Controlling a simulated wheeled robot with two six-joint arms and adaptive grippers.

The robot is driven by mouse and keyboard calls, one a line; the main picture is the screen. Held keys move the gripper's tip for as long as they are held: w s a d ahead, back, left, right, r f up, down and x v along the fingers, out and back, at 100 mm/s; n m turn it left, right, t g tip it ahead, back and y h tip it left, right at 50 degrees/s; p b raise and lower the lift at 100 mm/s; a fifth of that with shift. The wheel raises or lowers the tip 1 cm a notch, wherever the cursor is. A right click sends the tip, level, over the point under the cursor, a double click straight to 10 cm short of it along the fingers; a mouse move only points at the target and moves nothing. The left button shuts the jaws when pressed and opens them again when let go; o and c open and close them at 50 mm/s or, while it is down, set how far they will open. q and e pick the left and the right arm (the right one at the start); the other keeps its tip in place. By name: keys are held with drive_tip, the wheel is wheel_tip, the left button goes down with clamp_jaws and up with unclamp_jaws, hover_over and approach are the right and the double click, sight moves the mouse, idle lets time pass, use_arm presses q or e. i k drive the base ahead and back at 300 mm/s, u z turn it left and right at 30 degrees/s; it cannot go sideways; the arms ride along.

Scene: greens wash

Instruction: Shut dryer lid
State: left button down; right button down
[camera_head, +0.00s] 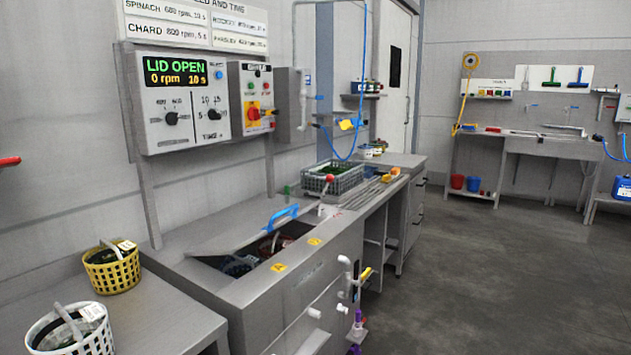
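The dryer (300,283) is a grey steel cabinet at the centre left with a dark opening in its top. Its grey lid (232,237) appears raised at an angle over the opening, with a blue handle (283,214) on its edge. Dark and reddish contents, not clear, show inside the opening. The control box display (175,71) on the wall reads "LID OPEN", 0 rpm, 10 s. Neither of my grippers is in view.
A yellow basket (112,268) and a white basket (72,333) stand on the bench at the lower left. A grey crate of greens (333,177) stands beyond the dryer. White pipes (345,285) stick out from the dryer's front. The floor (480,280) at right is clear.

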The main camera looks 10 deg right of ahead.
sight(230, 242)
drive_tip(key=u, duration=0.1)
drive_tip(key=i, duration=1.25)
drive_tip(key=u, duration=0.55)
